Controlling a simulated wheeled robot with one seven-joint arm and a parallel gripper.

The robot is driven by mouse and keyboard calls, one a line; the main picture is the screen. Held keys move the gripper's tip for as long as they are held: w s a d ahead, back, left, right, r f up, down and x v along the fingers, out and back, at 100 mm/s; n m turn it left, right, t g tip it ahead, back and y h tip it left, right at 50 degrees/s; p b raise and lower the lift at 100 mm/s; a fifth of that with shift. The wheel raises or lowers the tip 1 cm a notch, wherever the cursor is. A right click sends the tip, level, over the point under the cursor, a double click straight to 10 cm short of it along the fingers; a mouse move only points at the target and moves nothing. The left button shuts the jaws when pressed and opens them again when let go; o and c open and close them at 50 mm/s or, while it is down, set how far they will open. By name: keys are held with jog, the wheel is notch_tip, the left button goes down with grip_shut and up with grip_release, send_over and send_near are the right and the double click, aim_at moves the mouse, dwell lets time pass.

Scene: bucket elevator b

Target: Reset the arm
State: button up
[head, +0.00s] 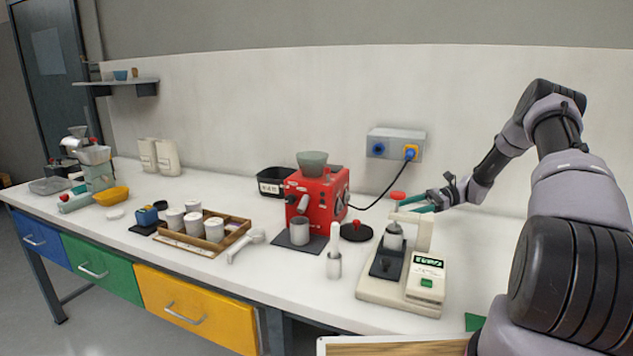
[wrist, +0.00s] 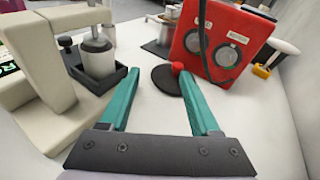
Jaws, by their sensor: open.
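My gripper (head: 422,202) is at the right of the bench, above and behind the white weighing machine (head: 382,289). In the wrist view its two green fingers (wrist: 158,92) are spread apart with nothing between them. My arm reaches in from the right side of the head view, bent at the elbow. The wrist view looks across the bench, with the red machine (wrist: 222,40) ahead and the white machine's frame (wrist: 38,62) close on the left.
The red machine (head: 318,207) stands left of my gripper, with a black round disc with a red knob (head: 357,232) by it. A grey wall box (head: 395,144) has a cable plugged in. A wooden tray (head: 232,238) with white cups sits further left. Bare bench lies behind my gripper.

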jog(key=s+a+r+n+h, duration=0.2)
jog(key=s+r+h, duration=0.15)
jog(key=r, duration=0.45)
jog(key=s+a+r+n+t+h, duration=0.1)
jog(key=s+a+r+n+h, duration=0.15)
jog(key=s+r, duration=0.35)
jog(key=s+a+r+n+h, duration=0.1)
jog(key=s+r+n+h, duration=0.2)
jog(key=r, duration=0.6)
jog(key=s+r+n+t+h, duration=0.2)
jog(key=s+r+t, duration=0.2)
jog(key=s, duration=0.7)
jog(key=s+d+r+n+t+h, duration=0.1)
jog(key=s+r+t, duration=0.3)
jog(key=s, duration=0.6)
notch_tip(320, 180, up, 2)
jog(key=shift+s+d+r+n+h, duration=0.1)
jog(key=shift+s+d+n+h, duration=0.1)
jog(key=shift+s+n+h, duration=0.35)
